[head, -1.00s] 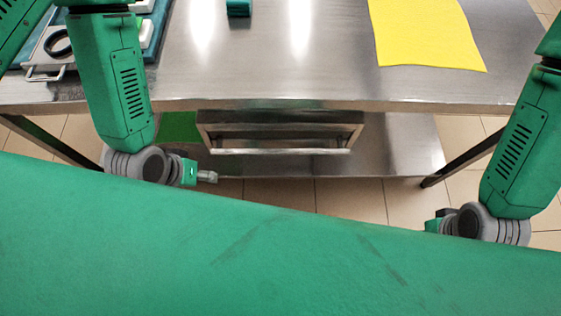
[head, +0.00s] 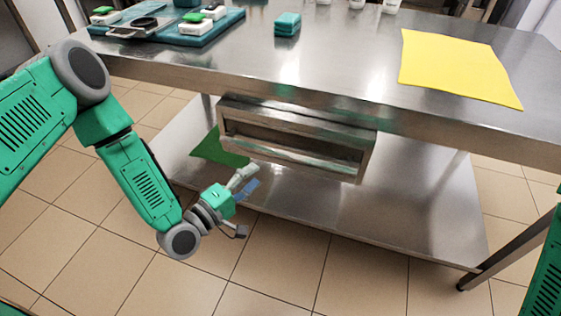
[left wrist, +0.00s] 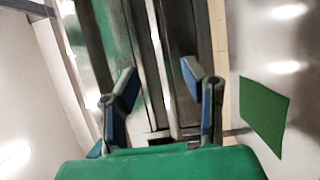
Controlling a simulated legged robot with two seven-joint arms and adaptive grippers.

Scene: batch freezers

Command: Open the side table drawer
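The side table drawer (head: 295,150) is a steel box with a framed front hanging under the steel table top (head: 330,85). Whether it stands out from its housing is hard to tell. My left gripper (head: 245,200) is in front of the drawer's lower left part, apart from it. In the left wrist view my left gripper (left wrist: 165,95) has its two blue-padded fingers spread, with nothing between them. Steel bars of the drawer (left wrist: 180,70) show beyond the fingers. Only a green link of my right arm shows at the right edge; its gripper is out of view.
A green sheet (head: 218,150) lies on the lower shelf (head: 390,215). On the table top are a yellow sheet (head: 455,68), a teal block (head: 287,24) and a blue tray (head: 205,35) with several items. The tiled floor in front is clear.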

